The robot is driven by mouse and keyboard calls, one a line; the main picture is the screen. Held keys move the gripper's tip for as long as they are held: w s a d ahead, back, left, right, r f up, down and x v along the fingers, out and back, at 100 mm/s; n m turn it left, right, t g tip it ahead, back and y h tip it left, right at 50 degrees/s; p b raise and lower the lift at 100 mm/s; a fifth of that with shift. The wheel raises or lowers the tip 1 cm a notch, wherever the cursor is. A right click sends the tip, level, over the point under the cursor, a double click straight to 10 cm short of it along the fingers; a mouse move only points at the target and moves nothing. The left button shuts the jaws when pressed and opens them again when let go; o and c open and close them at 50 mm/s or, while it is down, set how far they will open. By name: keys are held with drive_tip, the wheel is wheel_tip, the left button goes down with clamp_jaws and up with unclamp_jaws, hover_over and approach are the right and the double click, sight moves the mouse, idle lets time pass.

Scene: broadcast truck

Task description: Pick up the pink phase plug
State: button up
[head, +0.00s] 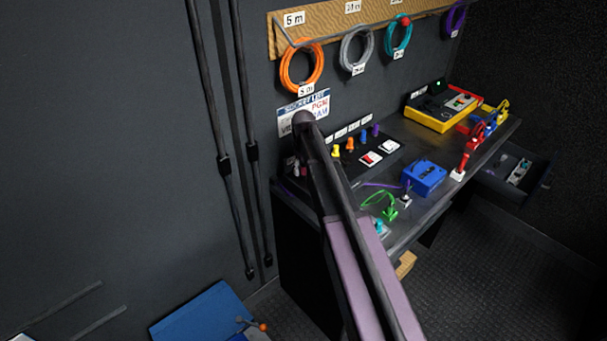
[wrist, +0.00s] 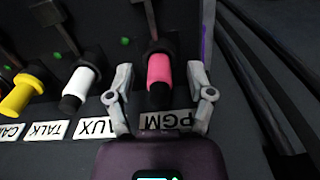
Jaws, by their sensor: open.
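The pink phase plug (wrist: 160,72) is in the wrist view, a pink sleeve with black ends, seated at a dark panel. A label reading PGM, upside down in this view, lies just below it. My gripper (wrist: 159,80) is open, with one finger on each side of the plug. Small gaps show between the fingers and the pink sleeve, so it is not gripped. In the head view my arm reaches down to the left end of the desk and largely hides the gripper and the plug.
A white plug (wrist: 82,84) and a yellow plug (wrist: 17,97) stand left of the pink one, above labels. Black cables run at the right. In the head view, a blue box (head: 424,177) and several coloured connectors stand on the desk (head: 425,145), with cable coils above.

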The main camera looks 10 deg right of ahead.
idle(0.5)
clamp_jaws()
drive_tip(key=shift+r, duration=0.2)
wheel_tip(320, 180, up, 4)
drive_tip(key=p, duration=0.4)
drive_tip(key=shift+f, duration=0.2)
drive_tip(key=s+r+p, duration=0.1)
drive_tip(key=s, duration=1.5)
